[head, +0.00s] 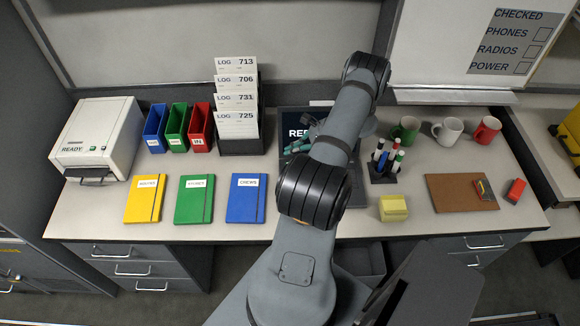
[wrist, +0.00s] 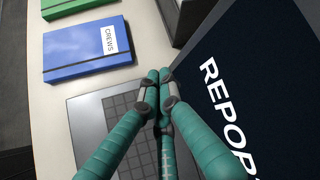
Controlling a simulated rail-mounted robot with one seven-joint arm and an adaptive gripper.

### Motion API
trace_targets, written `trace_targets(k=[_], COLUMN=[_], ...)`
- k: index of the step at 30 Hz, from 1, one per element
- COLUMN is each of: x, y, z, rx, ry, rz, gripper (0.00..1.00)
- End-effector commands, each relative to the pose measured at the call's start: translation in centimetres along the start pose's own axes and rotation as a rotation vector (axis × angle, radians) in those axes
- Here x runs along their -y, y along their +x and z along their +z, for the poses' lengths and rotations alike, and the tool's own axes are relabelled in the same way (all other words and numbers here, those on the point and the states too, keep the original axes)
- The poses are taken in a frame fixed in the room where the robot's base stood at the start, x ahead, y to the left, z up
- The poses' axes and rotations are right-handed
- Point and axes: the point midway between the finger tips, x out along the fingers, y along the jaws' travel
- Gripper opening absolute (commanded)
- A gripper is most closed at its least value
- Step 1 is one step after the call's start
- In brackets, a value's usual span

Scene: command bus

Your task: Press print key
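A laptop with a dark screen (head: 291,122) stands at the back middle of the desk, partly hidden behind my arm in the head view. In the wrist view the screen (wrist: 236,50) shows large white letters reading "REPOR", cut off by the frame. The keyboard (wrist: 112,115) is a grey panel with dark keys, lying below and left of the fingers. I cannot pick out a print key. My gripper (wrist: 160,74) has teal fingers with their tips together and nothing visible between them. The tips are over the keyboard's screen-side edge; I cannot tell whether they touch it.
Yellow (head: 145,199), green (head: 194,200) and blue (head: 246,199) notebooks lie left of the laptop. A log rack (head: 243,146) stands behind them. A printer marked "READY" (head: 103,134) is at far left. A pen holder (head: 382,174) and yellow notes (head: 393,208) are right of my arm.

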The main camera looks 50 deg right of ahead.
Motion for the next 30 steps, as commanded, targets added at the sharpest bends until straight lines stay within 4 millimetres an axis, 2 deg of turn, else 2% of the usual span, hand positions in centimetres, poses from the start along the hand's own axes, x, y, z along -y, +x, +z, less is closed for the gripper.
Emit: trace_targets(k=[3, 8, 30], x=[-1.2, -1.8, -1.8], y=[1.7, 2.5, 2.5], z=[-1.2, -1.8, -1.9], rx=[-0.001, -0.001, 0.000], ry=[-0.001, 0.000, 0.000], rz=[0.000, -0.001, -0.001], gripper=[0.00, 0.00, 0.00])
